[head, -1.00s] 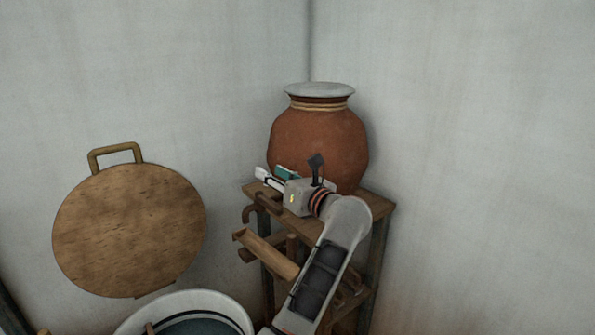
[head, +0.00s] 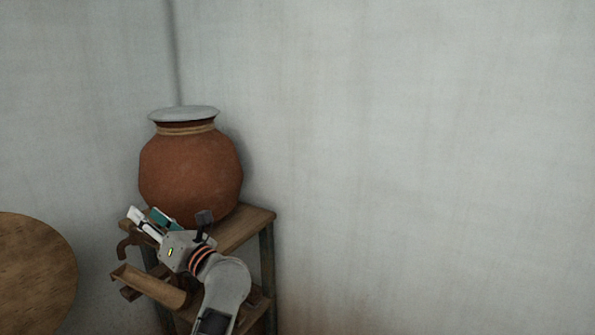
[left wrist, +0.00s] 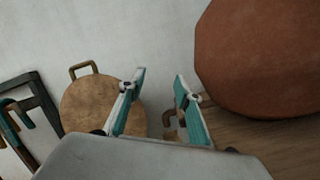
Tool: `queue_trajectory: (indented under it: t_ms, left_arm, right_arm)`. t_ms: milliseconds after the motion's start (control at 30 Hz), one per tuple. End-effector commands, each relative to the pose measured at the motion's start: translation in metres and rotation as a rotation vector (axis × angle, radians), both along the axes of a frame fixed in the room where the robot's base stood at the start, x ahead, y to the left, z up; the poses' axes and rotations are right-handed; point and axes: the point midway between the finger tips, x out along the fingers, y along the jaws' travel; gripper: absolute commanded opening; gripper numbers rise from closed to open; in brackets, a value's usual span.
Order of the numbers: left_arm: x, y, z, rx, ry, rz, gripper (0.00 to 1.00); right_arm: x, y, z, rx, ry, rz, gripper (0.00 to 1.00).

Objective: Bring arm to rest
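My left gripper (head: 152,222) is in front of the clay pot, near the left edge of the wooden stand. In the left wrist view its two teal-lined fingers (left wrist: 158,95) stand apart with nothing between them. The large reddish clay pot (head: 190,170) with a white lid (head: 184,113) stands on the wooden stand (head: 246,225). It also shows close at the right of the left wrist view (left wrist: 262,60). My right gripper is not in view.
A round wooden board with a handle (left wrist: 95,105) is at the left, partly cut off in the head view (head: 35,270). A wooden spout or trough (head: 150,286) juts from the stand. Bare wall (head: 420,150) fills the right side.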

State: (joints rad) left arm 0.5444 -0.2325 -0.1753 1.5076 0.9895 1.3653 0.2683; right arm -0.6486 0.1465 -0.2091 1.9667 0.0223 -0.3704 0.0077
Motion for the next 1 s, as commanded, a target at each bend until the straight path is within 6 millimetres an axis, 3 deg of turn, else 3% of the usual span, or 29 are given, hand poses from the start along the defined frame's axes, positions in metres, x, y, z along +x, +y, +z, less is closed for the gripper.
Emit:
queue_trajectory:
  t_ms: [167,267,367,567,700,900,1000]
  left_arm:
    - [-0.018,-0.011,-0.021,0.345,0.164,-0.022,0.34]
    - [-0.030,-0.030,-0.044,0.600,0.296,-0.054,0.34]
    - [-0.044,-0.058,-0.079,0.886,0.450,-0.102,0.34]
    - [-0.089,-0.120,-0.184,1.449,0.760,-0.244,0.34]
    - [-0.135,-0.146,-0.264,1.787,0.942,-0.361,0.34]
    - [-0.221,-0.158,-0.370,2.219,1.154,-0.540,0.34]
    - [-0.265,-0.154,-0.410,2.400,1.232,-0.626,0.34]
  right_arm:
    - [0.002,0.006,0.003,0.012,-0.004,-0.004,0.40]
    - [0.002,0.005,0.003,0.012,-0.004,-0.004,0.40]
    - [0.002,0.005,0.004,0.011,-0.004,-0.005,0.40]
    - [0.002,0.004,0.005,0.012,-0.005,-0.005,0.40]
    - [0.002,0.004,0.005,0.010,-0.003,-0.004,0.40]
    - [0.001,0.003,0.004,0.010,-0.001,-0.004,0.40]
    - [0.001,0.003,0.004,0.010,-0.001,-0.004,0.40]
